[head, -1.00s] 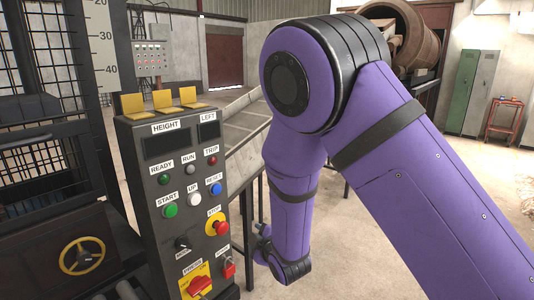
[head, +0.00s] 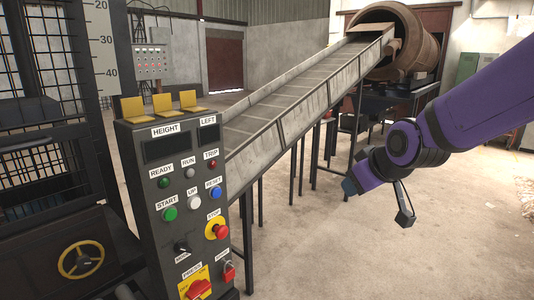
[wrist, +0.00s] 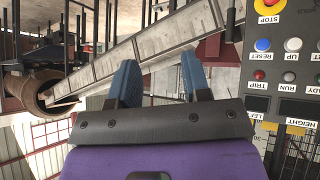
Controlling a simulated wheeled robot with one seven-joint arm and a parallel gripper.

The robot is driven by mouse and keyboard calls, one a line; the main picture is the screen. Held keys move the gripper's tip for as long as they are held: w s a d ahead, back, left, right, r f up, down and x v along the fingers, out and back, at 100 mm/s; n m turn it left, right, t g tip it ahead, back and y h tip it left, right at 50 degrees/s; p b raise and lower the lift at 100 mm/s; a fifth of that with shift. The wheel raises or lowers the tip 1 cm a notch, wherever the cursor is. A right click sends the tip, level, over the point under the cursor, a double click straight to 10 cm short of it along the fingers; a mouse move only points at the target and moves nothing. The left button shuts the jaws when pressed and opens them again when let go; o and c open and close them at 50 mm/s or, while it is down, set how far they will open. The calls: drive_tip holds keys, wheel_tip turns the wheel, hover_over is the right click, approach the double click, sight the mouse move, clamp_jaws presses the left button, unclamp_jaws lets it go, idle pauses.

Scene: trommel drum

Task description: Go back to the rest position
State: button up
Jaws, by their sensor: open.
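My purple arm reaches in from the right of the head view, and my gripper (head: 350,186) hangs in the air over open floor, in front of the chute. In the wrist view my gripper (wrist: 160,80) shows two blue-grey fingers spread apart with nothing between them. The control panel (head: 180,190) stands left of the gripper, well apart from it. It also shows at the right edge of the wrist view (wrist: 290,90), upside down. The trommel drum (head: 430,45) is at the back right, and also at the left of the wrist view (wrist: 32,90).
A sloping metal chute (head: 285,105) on dark legs runs from behind the panel up to the drum. A black caged press (head: 50,130) with a yellow handwheel (head: 82,258) stands at the left. A green locker (head: 468,66) stands far right. The floor (head: 380,260) below the gripper is clear.

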drive_tip(key=s+d+r+m+g, duration=0.1)
drive_tip(key=s+d+r+m, duration=0.1)
drive_tip(key=s, duration=0.5)
drive_tip(key=s+d+r+m+g+h, duration=0.1)
drive_tip(key=s+d+r+m, duration=0.1)
drive_tip(key=s+d, duration=0.3)
drive_tip(key=s+d+r+m+g+h, duration=0.1)
drive_tip(key=s+d+r+m, duration=0.1)
drive_tip(key=s, duration=0.8)
drive_tip(key=shift+s+d+r, duration=0.25)
drive_tip(key=shift+d, duration=0.55)
drive_tip(key=shift+a, duration=0.15)
